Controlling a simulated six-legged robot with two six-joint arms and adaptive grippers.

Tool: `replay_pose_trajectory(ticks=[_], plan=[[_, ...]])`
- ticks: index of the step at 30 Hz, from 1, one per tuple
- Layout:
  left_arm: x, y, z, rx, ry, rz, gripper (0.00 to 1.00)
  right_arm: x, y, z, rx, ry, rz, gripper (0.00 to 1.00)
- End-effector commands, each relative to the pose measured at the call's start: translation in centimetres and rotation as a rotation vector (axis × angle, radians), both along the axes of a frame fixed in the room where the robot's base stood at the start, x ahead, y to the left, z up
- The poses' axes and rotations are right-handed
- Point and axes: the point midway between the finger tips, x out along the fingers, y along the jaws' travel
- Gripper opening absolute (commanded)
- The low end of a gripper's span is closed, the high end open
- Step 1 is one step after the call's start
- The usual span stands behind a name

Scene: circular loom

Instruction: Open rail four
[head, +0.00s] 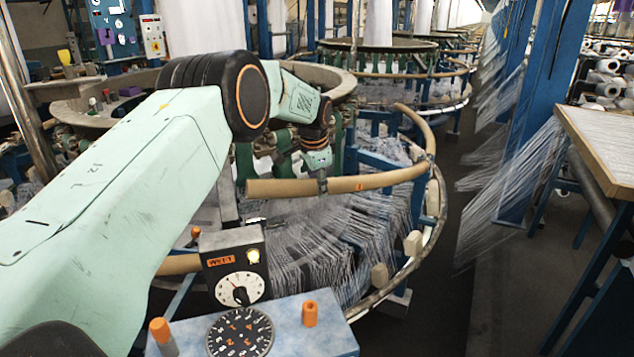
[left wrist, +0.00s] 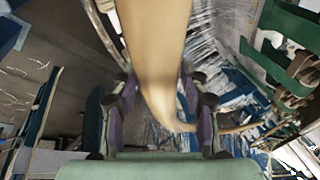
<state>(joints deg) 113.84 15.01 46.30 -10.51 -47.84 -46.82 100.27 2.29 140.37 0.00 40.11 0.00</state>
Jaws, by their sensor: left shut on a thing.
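A tan curved rail (head: 385,181) runs across the loom's front in the head view, with a small orange tag on it too small to read. Its left end is a free, cut end, apart from another tan rail piece (head: 180,264) at lower left. Its right end bends back towards the ring's right side. My left gripper (head: 320,180) is shut on the rail near its left part. In the left wrist view the rail (left wrist: 155,45) passes between the two fingers (left wrist: 155,105). My right gripper is not in view.
Pale yarns (head: 330,240) fan out under the rail inside the metal ring (head: 424,248). A control box with a dial (head: 238,285) and a blue panel (head: 310,335) with orange knobs stand in front. A blue post (head: 540,110) and table (head: 605,145) stand right; dark floor lies between.

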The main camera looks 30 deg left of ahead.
Motion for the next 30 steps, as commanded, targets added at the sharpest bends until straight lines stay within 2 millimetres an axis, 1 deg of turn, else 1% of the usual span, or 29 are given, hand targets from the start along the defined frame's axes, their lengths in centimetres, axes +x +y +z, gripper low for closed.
replay_pose_trajectory(ticks=[1, 2, 14, 15, 22, 30], plan=[[0.23, 0.19, 0.68, 0.002, -0.006, 0.001, 0.00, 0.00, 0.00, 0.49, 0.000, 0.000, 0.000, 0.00], [0.24, 0.16, 0.75, 0.001, -0.004, 0.001, 0.00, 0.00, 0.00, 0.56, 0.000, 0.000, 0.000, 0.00], [0.18, 0.00, 0.60, -0.002, 0.004, 0.000, 0.00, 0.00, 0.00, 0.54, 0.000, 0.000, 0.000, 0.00], [0.16, -0.01, 0.59, -0.002, 0.004, 0.000, 0.48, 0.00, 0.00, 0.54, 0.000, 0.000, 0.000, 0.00], [0.11, -0.07, 0.51, -0.003, 0.008, -0.001, 0.67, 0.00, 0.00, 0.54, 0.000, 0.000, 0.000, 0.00], [0.07, -0.13, 0.49, -0.003, 0.009, -0.001, 0.67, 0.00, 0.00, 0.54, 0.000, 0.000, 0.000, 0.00]])
